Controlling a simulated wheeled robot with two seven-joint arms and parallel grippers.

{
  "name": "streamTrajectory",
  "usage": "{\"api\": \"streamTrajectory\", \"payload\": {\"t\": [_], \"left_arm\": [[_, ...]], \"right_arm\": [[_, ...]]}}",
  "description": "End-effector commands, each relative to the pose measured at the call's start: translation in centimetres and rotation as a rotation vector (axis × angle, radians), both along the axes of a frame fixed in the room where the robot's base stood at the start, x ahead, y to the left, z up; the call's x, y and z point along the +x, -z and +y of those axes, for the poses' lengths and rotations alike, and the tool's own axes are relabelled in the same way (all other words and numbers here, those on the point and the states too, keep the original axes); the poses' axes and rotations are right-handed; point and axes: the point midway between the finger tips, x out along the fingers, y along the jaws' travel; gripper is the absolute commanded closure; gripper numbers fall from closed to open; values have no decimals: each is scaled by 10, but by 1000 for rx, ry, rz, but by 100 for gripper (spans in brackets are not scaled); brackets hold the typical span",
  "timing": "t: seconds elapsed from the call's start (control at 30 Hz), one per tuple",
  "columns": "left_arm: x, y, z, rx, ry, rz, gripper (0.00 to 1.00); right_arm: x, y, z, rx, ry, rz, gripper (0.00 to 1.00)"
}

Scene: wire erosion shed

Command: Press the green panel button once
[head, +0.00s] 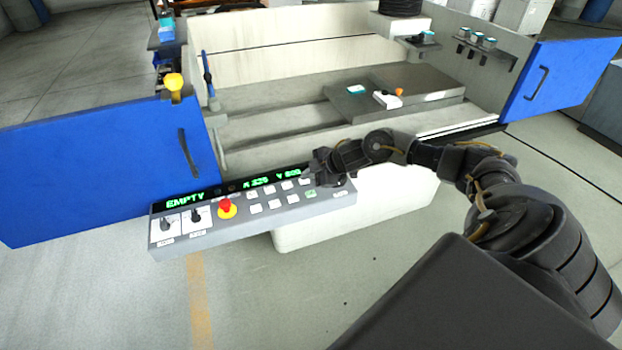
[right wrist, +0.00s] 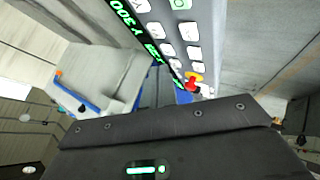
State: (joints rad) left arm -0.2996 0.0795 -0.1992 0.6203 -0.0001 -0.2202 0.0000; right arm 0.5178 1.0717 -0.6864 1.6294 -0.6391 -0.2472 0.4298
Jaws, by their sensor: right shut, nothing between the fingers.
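The green panel button (head: 311,194) is on the right part of the grey control panel (head: 250,223), below the display. It also shows at the top edge of the right wrist view (right wrist: 181,4), as a white key with a green ring. My right gripper (head: 309,174) is shut and empty. In the head view it appears just above the green button, over the panel's right end. I cannot tell whether it touches the panel. The right wrist view shows its dark housing but no clear fingertips. My left gripper is not in view.
A red stop knob on a yellow base (head: 227,208) and several white keys share the panel. Two black rotary switches (head: 166,224) sit at its left end. Blue machine doors stand left (head: 90,170) and right (head: 565,80).

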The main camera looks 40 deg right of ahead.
Motion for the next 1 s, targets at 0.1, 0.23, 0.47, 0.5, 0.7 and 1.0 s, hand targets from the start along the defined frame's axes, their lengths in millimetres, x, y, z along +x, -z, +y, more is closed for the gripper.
{"api": "streamTrajectory", "payload": {"t": [0.1, 0.23, 0.47, 0.5, 0.7, 1.0], "left_arm": [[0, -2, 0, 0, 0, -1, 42], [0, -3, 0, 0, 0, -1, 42], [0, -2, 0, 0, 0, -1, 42], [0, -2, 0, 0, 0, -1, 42], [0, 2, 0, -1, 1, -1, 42], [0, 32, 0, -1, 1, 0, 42]], "right_arm": [[0, -18, -19, -11, -4, 8, 100], [0, -24, -26, -16, -4, 13, 100], [-1, -24, -26, -14, -4, 12, 100], [0, -24, -26, -14, -4, 12, 100], [0, -19, -26, -14, -4, 12, 100], [0, 10, -26, -14, -4, 12, 100]]}}
